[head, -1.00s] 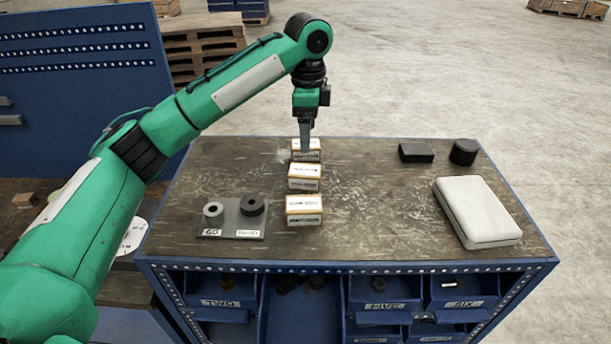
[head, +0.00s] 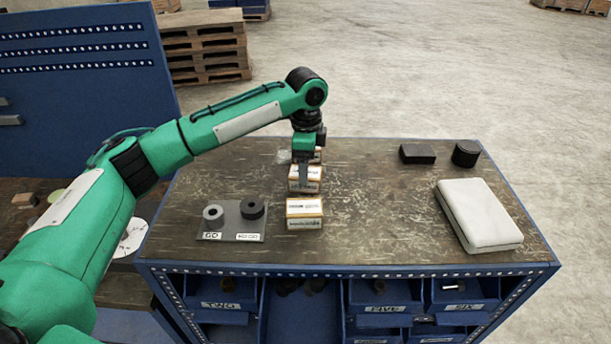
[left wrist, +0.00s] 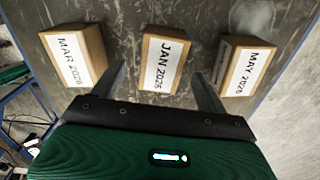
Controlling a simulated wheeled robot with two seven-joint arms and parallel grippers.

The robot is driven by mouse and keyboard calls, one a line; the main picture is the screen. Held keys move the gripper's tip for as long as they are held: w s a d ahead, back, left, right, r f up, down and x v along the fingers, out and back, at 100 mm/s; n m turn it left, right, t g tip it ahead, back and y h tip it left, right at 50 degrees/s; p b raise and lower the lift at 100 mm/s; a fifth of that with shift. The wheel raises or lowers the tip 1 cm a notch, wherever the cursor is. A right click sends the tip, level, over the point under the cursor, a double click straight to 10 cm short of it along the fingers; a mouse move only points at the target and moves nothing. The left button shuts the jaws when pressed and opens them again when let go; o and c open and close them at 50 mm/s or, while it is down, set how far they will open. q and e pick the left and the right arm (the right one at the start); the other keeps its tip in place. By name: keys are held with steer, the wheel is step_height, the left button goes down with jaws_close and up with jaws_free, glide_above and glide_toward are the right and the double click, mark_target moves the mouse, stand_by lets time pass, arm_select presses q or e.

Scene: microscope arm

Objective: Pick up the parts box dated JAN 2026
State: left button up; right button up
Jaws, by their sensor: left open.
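Three small white-topped boxes stand in a row on the worktable; their print is too small to read in the head view. In the left wrist view the JAN 2026 box (left wrist: 164,62) is in the middle. The MAR 2026 box (left wrist: 73,58) is left of it and the MAY 2026 box (left wrist: 246,66) right. My left gripper (left wrist: 162,82) is open, with its fingers pointing to either side of the JAN 2026 box. In the head view my left gripper (head: 304,183) hangs at the middle box (head: 315,174) and partly covers it. Contact cannot be told. My right gripper is out of view.
A grey plate (head: 230,222) with two rings lies left of the nearest box (head: 304,214). A white case (head: 478,213) and two black pieces (head: 417,153) are on the right of the worktable (head: 375,215). The tabletop between is clear.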

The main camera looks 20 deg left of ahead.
arm_select(q)
steer(key=shift+w+a+f+p, duration=0.15)
steer(key=shift+f+p, duration=0.25)
steer(key=shift+f, duration=1.35)
steer(key=c, duration=1.1)
steer(key=shift+c, duration=0.9)
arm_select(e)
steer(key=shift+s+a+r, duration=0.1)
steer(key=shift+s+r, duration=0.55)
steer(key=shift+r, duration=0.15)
